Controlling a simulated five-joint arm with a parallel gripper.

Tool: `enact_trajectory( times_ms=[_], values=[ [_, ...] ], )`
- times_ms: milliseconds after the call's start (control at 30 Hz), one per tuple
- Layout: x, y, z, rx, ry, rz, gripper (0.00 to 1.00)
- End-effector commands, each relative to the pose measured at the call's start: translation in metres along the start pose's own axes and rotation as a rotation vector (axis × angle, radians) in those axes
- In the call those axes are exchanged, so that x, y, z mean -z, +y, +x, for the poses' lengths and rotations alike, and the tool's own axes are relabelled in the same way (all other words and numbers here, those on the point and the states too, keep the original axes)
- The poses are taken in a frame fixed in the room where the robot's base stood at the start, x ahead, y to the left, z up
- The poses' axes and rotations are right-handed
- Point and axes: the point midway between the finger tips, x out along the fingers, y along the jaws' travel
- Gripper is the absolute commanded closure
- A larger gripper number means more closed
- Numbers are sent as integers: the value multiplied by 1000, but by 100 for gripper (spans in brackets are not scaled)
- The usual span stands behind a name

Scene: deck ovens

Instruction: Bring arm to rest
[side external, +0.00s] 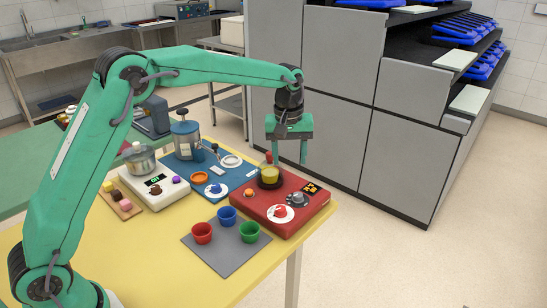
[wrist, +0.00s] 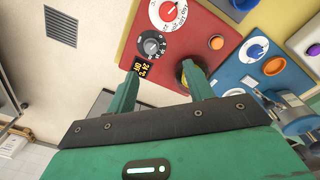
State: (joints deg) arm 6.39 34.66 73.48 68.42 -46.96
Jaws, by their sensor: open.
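My green arm reaches over the yellow table (side external: 160,255) from the left in the side external view. My gripper (side external: 288,160) points down above the far edge of the red panel (side external: 312,207), apart from it. Its two fingers are spread with nothing between them. In the wrist view my gripper (wrist: 163,82) shows its two green fingers apart, with the red panel (wrist: 120,60) beyond them. A yellow-topped round item (side external: 268,173) sits on the panel near the gripper; in the wrist view a finger partly hides it.
A grey mat (side external: 222,262) holds red, blue and green cups. A white scale (side external: 152,188) stands further left. Tall grey cabinets (side external: 400,160) stand behind, right of the gripper.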

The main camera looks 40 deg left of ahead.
Motion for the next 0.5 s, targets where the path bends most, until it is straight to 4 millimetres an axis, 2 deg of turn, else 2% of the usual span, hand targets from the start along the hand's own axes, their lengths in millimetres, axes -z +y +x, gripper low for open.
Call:
enact_trajectory(
  times_ms=[33, 200, 500],
  values=[
    [-3, -6, -12, -11, 11, 17, 48],
    [-17, -28, -42, -38, 40, 83, 48],
    [-46, -72, -85, -78, 98, 199, 48]
  ],
)
